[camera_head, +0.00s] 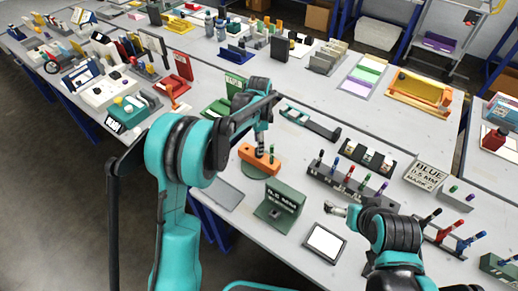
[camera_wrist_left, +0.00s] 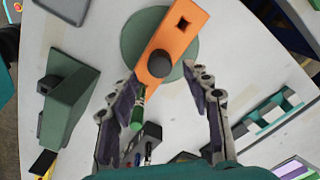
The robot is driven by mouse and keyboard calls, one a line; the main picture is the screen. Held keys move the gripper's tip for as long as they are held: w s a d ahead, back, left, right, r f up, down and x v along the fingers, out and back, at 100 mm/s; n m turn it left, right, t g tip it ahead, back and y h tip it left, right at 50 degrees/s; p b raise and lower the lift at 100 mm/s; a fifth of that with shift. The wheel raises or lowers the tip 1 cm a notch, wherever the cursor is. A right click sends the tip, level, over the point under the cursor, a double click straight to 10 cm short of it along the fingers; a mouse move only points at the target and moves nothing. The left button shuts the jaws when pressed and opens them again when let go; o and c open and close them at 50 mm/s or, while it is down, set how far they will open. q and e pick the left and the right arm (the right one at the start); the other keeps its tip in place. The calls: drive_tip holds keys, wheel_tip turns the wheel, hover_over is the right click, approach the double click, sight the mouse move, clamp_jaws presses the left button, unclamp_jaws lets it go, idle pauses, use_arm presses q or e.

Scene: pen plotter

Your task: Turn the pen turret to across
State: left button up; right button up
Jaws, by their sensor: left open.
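The pen turret is an orange bar (camera_head: 258,161) on a round green base (camera_head: 250,172). In the left wrist view the bar (camera_wrist_left: 172,45) runs diagonally, from upper right to lower left, with a dark round knob (camera_wrist_left: 160,64) and a square hole at its upper end. My left gripper (camera_head: 262,143) is over the turret. In the wrist view its fingers (camera_wrist_left: 168,85) are spread on either side of the bar's lower end and hold nothing. A green pen (camera_wrist_left: 137,112) shows beside the left finger. My right gripper (camera_head: 336,210) is apart from the turret; its jaw opening is too small to tell.
A green block with a label (camera_head: 279,209) stands in front of the turret. A dark-framed panel (camera_head: 324,243) lies near the front edge. A grey tray (camera_head: 222,194) lies left.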

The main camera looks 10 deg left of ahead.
use_arm(q)
wheel_tip(320, 180, up, 8)
drive_tip(key=shift+f, duration=0.25)
idle(0.4)
drive_tip(key=s+a+r+n+t, duration=0.2)
drive_tip(key=s+r+n, duration=0.2)
drive_tip(key=s+r, duration=0.25)
drive_tip(key=s+a+f+n+t, duration=0.1)
drive_tip(key=s+n, duration=0.4)
drive_tip(key=s, duration=0.5)
drive_tip(key=s+a+f+n+t, duration=0.1)
drive_tip(key=s+a+n+t, duration=0.2)
drive_tip(key=s, duration=0.8)
drive_tip(key=shift+a+f+n+t, duration=0.15)
drive_tip(key=shift+f+n+t, duration=0.35)
drive_tip(key=shift+n, duration=0.6)
drive_tip(key=shift+r, duration=0.1)
